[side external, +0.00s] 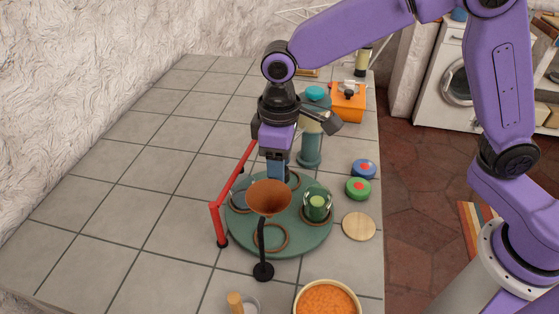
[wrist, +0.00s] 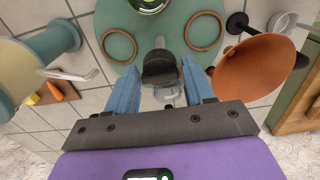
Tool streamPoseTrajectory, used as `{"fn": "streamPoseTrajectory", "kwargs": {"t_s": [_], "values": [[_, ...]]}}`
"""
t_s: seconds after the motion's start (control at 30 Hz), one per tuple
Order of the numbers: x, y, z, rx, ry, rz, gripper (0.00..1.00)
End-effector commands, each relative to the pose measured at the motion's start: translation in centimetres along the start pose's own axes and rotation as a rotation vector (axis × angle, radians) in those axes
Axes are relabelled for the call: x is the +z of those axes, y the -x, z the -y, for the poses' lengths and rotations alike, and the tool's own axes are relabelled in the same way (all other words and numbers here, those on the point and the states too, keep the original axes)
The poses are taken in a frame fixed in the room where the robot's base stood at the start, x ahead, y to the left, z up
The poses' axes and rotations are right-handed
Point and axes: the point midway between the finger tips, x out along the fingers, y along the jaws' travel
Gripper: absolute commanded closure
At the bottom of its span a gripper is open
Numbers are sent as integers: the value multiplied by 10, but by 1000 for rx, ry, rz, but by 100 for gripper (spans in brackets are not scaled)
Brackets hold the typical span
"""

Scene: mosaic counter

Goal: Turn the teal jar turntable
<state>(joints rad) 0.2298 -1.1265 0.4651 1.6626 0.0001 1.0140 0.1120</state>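The teal turntable (side external: 290,238) is a low round disc on the tiled counter, with several brown rings on top. A glass jar with green contents (side external: 317,206) stands on its right side. The turntable (wrist: 165,18) also shows at the top of the wrist view. My gripper (side external: 277,172) points down over the back of the disc, its tips partly hidden behind the funnel. In the wrist view its blue fingers (wrist: 161,78) are spread apart. A dark rounded piece (wrist: 160,66) and something clear show between them; I cannot tell whether either is touched.
A brown funnel (side external: 268,196) on a black stand is in front of my gripper. A red bar frame (side external: 233,177) runs along the left. A teal-capped dispenser (side external: 311,145) stands behind. The left counter is clear.

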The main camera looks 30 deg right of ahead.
Motion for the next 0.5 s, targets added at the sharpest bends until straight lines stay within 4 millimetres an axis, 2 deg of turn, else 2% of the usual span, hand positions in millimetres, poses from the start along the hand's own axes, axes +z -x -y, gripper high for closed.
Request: {"fn": "streamPoseTrajectory", "kwargs": {"t_s": [0.03,0.13,0.17,0.5], "values": [[0,0,0,0,0,0,63],[0,0,0,0,0,0,96],[0,0,0,0,0,0,100],[0,1,0,0,23,-1,100]]}}
